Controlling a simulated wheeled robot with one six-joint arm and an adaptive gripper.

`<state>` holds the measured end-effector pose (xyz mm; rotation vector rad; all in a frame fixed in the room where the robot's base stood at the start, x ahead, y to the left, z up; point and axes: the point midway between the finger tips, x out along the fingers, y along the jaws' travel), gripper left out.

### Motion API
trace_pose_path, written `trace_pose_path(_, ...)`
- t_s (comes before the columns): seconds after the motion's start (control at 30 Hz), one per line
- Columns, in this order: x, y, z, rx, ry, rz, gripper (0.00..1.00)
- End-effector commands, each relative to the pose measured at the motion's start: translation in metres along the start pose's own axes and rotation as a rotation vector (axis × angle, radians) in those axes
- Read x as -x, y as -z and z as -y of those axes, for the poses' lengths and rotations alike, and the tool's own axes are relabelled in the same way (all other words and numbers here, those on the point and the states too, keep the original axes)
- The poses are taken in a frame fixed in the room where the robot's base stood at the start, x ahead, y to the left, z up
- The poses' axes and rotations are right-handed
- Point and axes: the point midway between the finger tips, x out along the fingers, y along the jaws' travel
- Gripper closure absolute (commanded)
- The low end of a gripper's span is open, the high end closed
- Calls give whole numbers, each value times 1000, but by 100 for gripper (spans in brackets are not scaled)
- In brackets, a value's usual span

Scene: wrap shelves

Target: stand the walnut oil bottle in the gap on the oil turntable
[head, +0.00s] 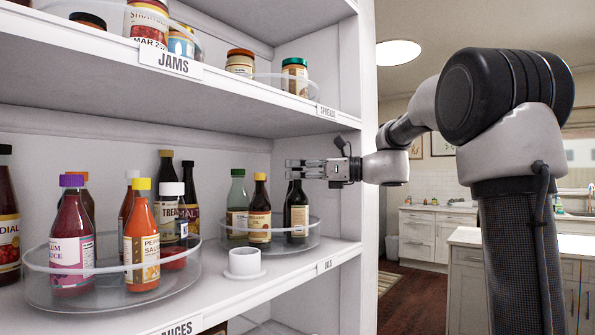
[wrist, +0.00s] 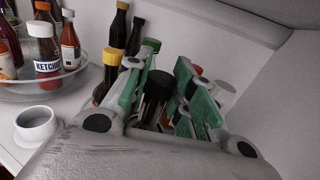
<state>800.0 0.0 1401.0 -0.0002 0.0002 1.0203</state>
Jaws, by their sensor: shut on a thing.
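The oil turntable (head: 312,240), a clear round tray with a raised rim, sits at the right end of the middle shelf, behind the OILS tag. My gripper (head: 305,168) reaches in from the right and is shut on the neck of a dark bottle (head: 297,208), taken as the walnut oil bottle; its name is too small to read. It looks upright at the turntable's right side; whether its base touches is unclear. In the wrist view its black cap (wrist: 158,85) shows between the green finger pads. A green-capped bottle (head: 237,205) and a yellow-capped bottle (head: 260,210) stand left of it.
A white round cup-like holder (head: 244,264) stands on the shelf in front of the turntable. The sauces turntable (head: 110,290) with several bottles is at left. The jams shelf (head: 215,90) is overhead, and the cabinet's side wall (head: 351,200) is close at right.

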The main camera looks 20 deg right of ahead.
Motion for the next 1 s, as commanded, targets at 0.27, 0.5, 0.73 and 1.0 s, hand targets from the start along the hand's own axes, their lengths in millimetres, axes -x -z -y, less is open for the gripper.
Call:
trace_pose_path(0.27, 0, 3, 0, 0, 0, 0, 60)
trace_pose_path(0.5, 0, 3, 0, 0, 0, 1, 55)
trace_pose_path(0.73, 9, -1, 0, 1, 2, 1, 55)
trace_pose_path(1.0, 68, 0, 1, 0, 5, 1, 55)
